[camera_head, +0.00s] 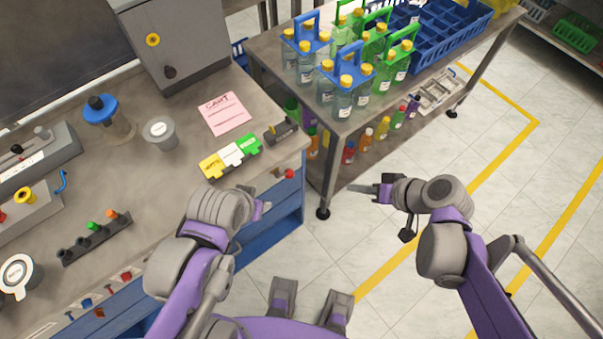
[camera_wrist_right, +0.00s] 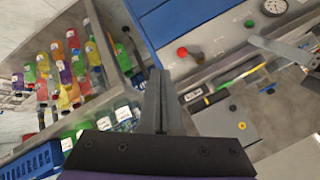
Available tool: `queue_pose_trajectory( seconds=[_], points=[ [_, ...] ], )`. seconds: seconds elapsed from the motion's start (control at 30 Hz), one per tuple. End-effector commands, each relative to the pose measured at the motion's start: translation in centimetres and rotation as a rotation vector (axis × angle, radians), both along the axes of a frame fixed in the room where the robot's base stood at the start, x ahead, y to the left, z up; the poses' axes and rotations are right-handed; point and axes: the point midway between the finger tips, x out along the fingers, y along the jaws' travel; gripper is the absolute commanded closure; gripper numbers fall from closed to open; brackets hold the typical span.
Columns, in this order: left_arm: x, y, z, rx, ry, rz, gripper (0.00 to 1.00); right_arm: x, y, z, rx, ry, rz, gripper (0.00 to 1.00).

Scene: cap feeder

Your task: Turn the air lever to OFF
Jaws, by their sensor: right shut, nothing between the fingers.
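A small red-tipped lever (camera_head: 288,173) sits on the front edge of the workbench, near its right corner. What seems to be the same red tip shows in the right wrist view (camera_wrist_right: 182,52), beside a grey metal part. No ON or OFF marking is readable. My right gripper (camera_head: 362,188) is shut and empty, over the floor gap to the right of the lever and apart from it. Its closed fingers also show in the right wrist view (camera_wrist_right: 160,78). My left gripper (camera_head: 262,207) is low by the bench front, mostly hidden behind its wrist; its jaws cannot be made out.
The grey workbench (camera_head: 180,185) carries yellow, white and green blocks (camera_head: 230,156), a pink note (camera_head: 224,113) and a small dark box (camera_head: 281,131). A metal table (camera_head: 290,82) with bottle carriers stands to the right. The tiled floor between is clear.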

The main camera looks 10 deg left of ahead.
Motion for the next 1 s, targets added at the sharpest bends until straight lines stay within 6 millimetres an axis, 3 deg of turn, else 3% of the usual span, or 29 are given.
queue_pose_trajectory(
  seconds=[0.1, 0.27, 0.77, 1.0],
  points=[
    [-0.2, 0.0, -1.4, 0.0, 0.005, 0.0, 0.5, 2.3, 2.5, -0.9, 0.139, -0.068, 0.096, 1.0],
    [-0.3, 0.0, -2.1, 0.0, 0.007, 0.0, 0.5, 3.8, 4.2, -0.8, 0.254, -0.145, 0.168, 1.0],
    [-0.3, 0.0, -2.1, 0.0, 0.007, 0.0, 0.5, 4.3, 4.9, -0.7, 0.285, -0.17, 0.187, 1.0],
    [-0.4, 0.0, -2.5, 0.0, 0.009, 0.0, 0.5, 5.2, 7.9, -2.4, 0.285, -0.168, 0.19, 1.0]
  ],
)
